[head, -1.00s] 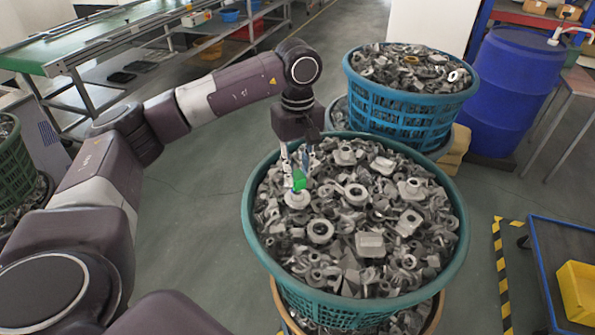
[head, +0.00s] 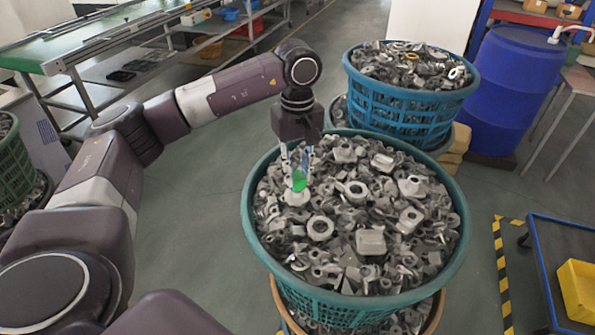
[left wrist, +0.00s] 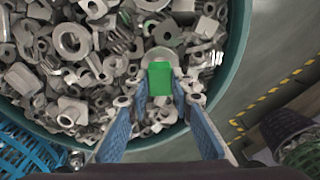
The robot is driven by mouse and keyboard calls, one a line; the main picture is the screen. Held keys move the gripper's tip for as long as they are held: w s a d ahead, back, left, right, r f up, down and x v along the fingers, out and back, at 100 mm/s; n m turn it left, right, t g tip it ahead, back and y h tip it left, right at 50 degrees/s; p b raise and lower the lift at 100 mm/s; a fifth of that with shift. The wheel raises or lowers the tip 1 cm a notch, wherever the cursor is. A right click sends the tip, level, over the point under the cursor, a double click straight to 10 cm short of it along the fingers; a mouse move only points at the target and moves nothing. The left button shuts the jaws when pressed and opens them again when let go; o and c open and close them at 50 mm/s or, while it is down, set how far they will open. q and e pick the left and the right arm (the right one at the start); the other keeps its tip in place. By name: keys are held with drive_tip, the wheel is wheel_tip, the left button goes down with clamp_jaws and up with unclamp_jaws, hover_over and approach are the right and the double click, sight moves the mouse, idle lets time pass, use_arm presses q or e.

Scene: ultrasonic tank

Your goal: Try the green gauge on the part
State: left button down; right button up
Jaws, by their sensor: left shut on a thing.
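The green gauge (head: 299,182) is a small bright green piece held between the fingertips of my left gripper (head: 297,170). In the left wrist view, the gauge (left wrist: 159,80) sits between the two blue-padded fingers. The part, a pale grey round piece (head: 297,197), lies on top of the heap in the green basket, right below the gauge. In the left wrist view the part (left wrist: 161,56) shows just beyond the gauge, which covers some of it. I cannot tell whether the gauge touches the part or has entered its hole. My right gripper is not in view.
The green basket (head: 454,253) is heaped with grey metal parts around the gripper. A blue basket (head: 408,117) of similar parts stands behind it. A blue barrel (head: 512,90) is at the back right. A blue cart (head: 553,262) with a yellow bin (head: 582,290) stands at right.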

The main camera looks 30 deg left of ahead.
use_arm(q)
drive_tip(key=shift+f+b, duration=0.4)
drive_tip(key=shift+f, duration=0.1)
drive_tip(key=shift+r, duration=0.1)
idle(1.2)
drive_tip(key=shift+r+p, duration=1.4)
drive_tip(key=shift+r, duration=0.85)
drive_tip(key=shift+r+p, duration=1.3)
drive_tip(key=shift+r, duration=0.7)
drive_tip(key=shift+f, duration=0.1)
